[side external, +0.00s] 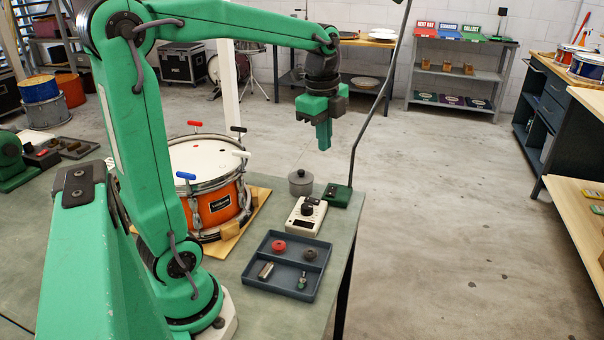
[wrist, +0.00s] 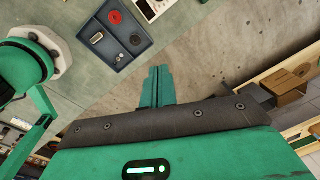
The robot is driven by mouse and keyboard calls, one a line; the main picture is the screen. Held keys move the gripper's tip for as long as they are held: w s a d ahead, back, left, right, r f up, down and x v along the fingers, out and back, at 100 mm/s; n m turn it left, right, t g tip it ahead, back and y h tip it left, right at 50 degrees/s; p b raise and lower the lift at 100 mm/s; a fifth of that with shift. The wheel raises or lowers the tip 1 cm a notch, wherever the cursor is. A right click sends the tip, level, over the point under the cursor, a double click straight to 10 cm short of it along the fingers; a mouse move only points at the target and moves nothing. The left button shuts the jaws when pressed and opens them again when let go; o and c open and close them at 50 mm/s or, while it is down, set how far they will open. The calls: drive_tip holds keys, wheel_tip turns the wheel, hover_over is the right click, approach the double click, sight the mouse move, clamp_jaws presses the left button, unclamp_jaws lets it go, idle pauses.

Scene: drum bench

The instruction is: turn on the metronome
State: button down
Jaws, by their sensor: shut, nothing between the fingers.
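The metronome is most likely the small cream box with a dark dial (side external: 306,214) on the bench near its right edge. In the wrist view a corner of this box (wrist: 152,8) shows at the top edge, cut off by the frame. My gripper (side external: 324,143) is shut and empty, pointing down. It is in the air above the bench's far right corner, well above the box. In the wrist view its fingertips (wrist: 158,72) are together over the floor beyond the bench edge. Whether the box is on cannot be told.
A blue-grey tray (side external: 270,284) with small parts sits in front of the box. A grey lidded tin (side external: 300,182) and a green lamp base (side external: 337,195) with a tall thin stem stand behind it. An orange drum (side external: 214,207) with coloured-handled keys stands left.

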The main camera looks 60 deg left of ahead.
drive_tip(key=w+a+f+m+g, duration=0.1)
drive_tip(key=w+a+f+m, duration=0.1)
drive_tip(key=a+f+m, duration=0.1)
drive_tip(key=w+a+f+m+g+h, duration=0.1)
drive_tip(key=w+a+f+m, duration=0.1)
drive_tip(key=a+m, duration=0.4)
drive_tip(key=w+a+f+m+g+h, duration=0.1)
drive_tip(key=w+a+f+m, duration=0.1)
drive_tip(key=a+f+m, duration=0.2)
drive_tip(key=shift+w+a+g, duration=0.3)
drive_tip(key=shift+a+g, duration=0.1)
drive_tip(key=shift+a, duration=0.9)
drive_tip(key=shift+f, duration=0.2)
hover_over(306, 199)
drive_tip(key=w, duration=0.1)
drive_tip(key=f, duration=1.1)
drive_tip(key=shift+a+f, duration=0.2)
drive_tip(key=shift+f, duration=0.05)
drive_tip(key=shift+a+f, duration=0.1)
drive_tip(key=shift+f, duration=0.85)
